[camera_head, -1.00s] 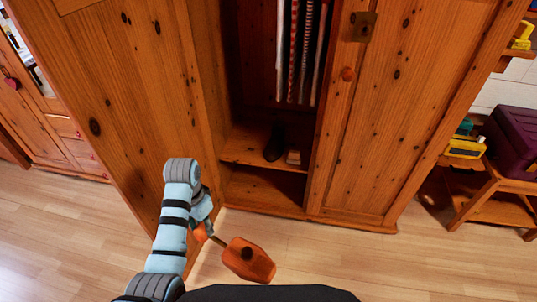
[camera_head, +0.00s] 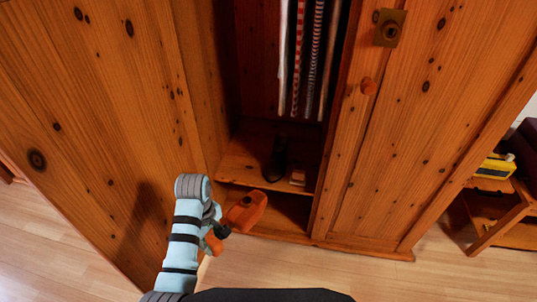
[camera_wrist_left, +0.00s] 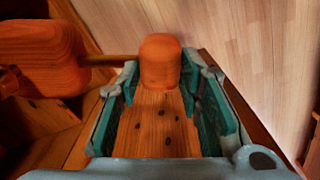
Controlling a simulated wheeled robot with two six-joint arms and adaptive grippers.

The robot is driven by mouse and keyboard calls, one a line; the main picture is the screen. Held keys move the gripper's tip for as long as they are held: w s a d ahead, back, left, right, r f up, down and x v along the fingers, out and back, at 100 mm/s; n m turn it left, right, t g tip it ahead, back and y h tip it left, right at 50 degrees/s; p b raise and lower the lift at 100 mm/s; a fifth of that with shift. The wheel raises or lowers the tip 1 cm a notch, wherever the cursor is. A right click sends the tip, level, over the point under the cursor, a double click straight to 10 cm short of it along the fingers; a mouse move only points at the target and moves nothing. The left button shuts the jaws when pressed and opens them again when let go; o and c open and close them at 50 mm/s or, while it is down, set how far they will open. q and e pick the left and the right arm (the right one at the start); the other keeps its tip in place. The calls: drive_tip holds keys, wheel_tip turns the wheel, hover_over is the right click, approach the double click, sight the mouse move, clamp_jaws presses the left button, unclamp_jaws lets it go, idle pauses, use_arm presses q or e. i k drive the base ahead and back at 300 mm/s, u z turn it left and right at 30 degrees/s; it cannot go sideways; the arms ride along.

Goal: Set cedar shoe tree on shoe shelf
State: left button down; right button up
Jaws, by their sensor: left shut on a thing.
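The cedar shoe tree is an orange-brown wooden piece with a large block (camera_head: 247,209) and a smaller block joined by a rod. My left gripper (camera_head: 213,240) is shut on the smaller block. In the left wrist view, the smaller block (camera_wrist_left: 160,60) sits between the teal fingers, and the large block (camera_wrist_left: 45,52) sticks out to the left. The shoe shelf (camera_head: 240,168) is a low board inside the open wardrobe. In the head view the large block appears just below its front edge. My right gripper is not in view.
A dark shoe (camera_head: 279,158) and a small pale item (camera_head: 298,177) stand on the shelf's right part; its left part is bare. Striped clothes (camera_head: 310,60) hang above. A closed door (camera_head: 430,120) bounds the opening at right, a wooden panel (camera_head: 100,120) at left.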

sight(250, 162)
drive_tip(key=i, duration=1.55)
